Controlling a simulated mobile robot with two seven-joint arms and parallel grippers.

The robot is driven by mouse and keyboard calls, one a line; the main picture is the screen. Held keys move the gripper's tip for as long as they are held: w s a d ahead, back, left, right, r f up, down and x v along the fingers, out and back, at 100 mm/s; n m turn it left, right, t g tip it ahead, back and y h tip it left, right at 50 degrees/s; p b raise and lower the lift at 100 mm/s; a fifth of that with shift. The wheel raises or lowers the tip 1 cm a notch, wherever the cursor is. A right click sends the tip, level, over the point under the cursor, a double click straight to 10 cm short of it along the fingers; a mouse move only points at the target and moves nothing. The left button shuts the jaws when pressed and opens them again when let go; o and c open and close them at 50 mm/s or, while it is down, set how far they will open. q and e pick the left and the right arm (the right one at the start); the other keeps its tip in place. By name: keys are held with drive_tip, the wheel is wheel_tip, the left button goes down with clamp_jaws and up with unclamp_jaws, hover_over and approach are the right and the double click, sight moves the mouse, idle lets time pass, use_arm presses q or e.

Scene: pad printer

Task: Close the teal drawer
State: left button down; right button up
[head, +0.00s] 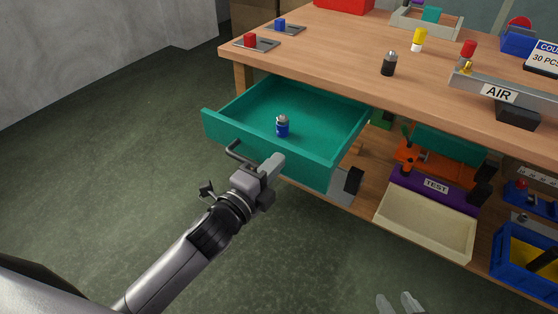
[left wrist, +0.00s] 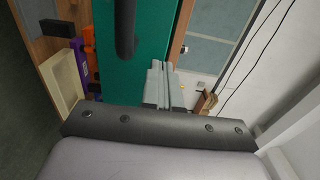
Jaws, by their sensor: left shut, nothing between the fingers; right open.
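The teal drawer (head: 262,152) is pulled out from under the workbench. A small blue bottle with a grey top (head: 282,126) stands inside it. A dark bar handle (head: 240,151) is on the drawer front; it also shows in the left wrist view (left wrist: 125,30). My left gripper (head: 274,166) is shut and empty, right at the drawer front beside the handle; I cannot tell whether it touches. Its closed fingers (left wrist: 158,84) show against the teal front in the left wrist view. Only the fingertips of my right gripper (head: 398,303) show, apart and empty, at the bottom edge of the head view.
The wooden workbench top (head: 330,50) above holds several small bottles, plates and an AIR-labelled bar (head: 500,94). The floor at left is clear.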

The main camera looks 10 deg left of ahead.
use_arm(q)
drive_tip(key=shift+x, duration=1)
use_arm(e)
drive_tip(key=shift+w+a+r, duration=0.1)
drive_tip(key=shift+w, duration=0.05)
